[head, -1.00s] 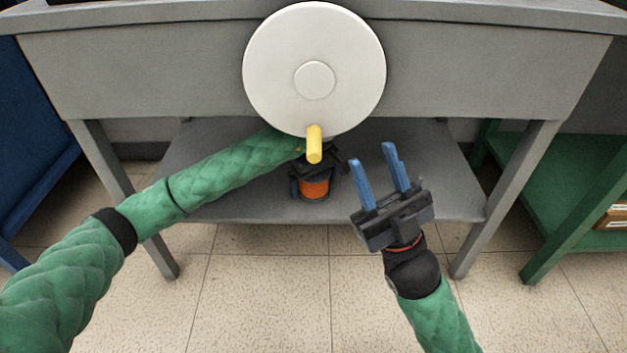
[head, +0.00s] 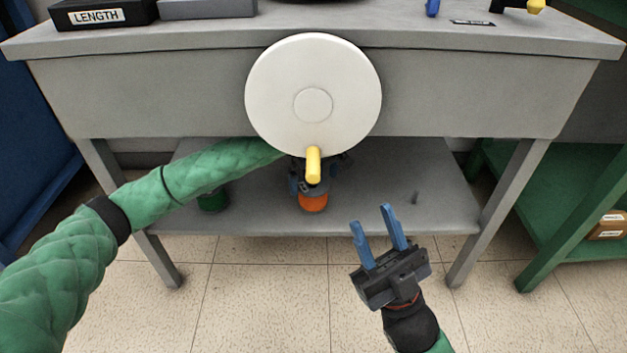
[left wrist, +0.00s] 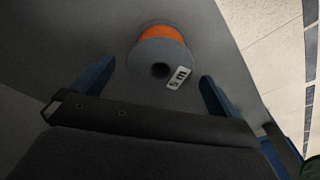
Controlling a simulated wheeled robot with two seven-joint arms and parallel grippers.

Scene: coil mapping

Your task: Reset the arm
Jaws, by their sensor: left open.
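My left arm comes in from the left in the head view and reaches under the bench front. Its gripper (head: 314,178) is mostly hidden behind the white disc (head: 313,75) and its yellow handle (head: 313,165). In the left wrist view the left gripper (left wrist: 155,90) is open, its blue fingers apart, with nothing between them. An orange coil (head: 312,201) is on the lower shelf; in the left wrist view it is a spool (left wrist: 160,50) labelled "5 m". My right gripper (head: 375,230) is open and empty in front of the bench.
The grey bench (head: 160,95) carries a dark "LENGTH" box (head: 105,15). A green spool (head: 213,198) stands on its lower shelf (head: 430,205), below my left arm. A green rack (head: 545,250) with a cardboard box (head: 608,225) is at the right; a blue unit (head: 30,170) is at the left.

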